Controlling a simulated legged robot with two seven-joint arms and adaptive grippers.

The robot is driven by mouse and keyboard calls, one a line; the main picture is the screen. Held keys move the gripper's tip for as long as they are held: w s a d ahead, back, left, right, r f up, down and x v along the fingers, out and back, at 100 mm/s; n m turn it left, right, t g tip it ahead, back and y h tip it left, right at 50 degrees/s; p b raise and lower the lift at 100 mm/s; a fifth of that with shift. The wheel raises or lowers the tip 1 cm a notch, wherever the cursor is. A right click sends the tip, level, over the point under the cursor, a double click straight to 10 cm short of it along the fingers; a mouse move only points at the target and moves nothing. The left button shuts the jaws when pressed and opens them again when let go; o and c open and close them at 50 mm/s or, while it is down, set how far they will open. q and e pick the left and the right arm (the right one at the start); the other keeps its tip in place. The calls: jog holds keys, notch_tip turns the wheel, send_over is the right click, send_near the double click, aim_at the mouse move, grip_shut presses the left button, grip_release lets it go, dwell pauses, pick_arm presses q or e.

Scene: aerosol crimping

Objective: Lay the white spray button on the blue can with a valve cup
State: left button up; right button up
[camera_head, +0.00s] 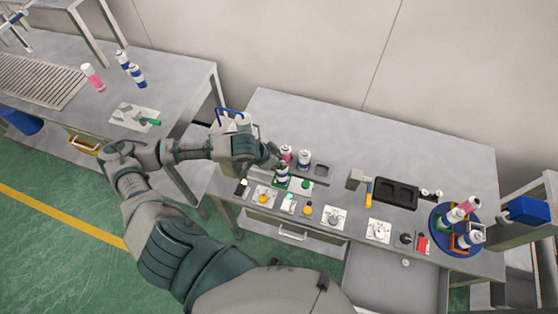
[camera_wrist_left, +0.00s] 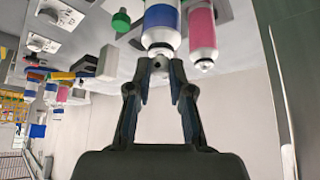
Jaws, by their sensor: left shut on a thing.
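My left gripper (camera_head: 277,164) is over the bench, at the top of a blue-banded can (camera_head: 282,176). In the left wrist view its fingers (camera_wrist_left: 160,64) are closed together at the white domed top of the blue can (camera_wrist_left: 161,24). A small pale piece, apparently the white spray button (camera_wrist_left: 159,61), sits between the fingertips; it is mostly hidden. I cannot tell whether it touches the can's valve cup. A pink can (camera_head: 287,151) stands just behind and also shows in the left wrist view (camera_wrist_left: 202,30). Another blue can (camera_head: 304,157) stands to the right. My right gripper is not in view.
Plates with small parts line the bench front, including a white plate (camera_head: 334,217). A green knob (camera_head: 305,183) is near the can. A black tray (camera_head: 396,192) and a round blue carousel (camera_head: 440,240) with cans stand right. The bench's back strip is clear.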

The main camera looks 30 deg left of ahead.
pick_arm(q)
jog(key=o, duration=0.8)
notch_tip(320, 180, up, 12)
jog(key=p, duration=1.1)
dwell(0.6)
dwell(0.3)
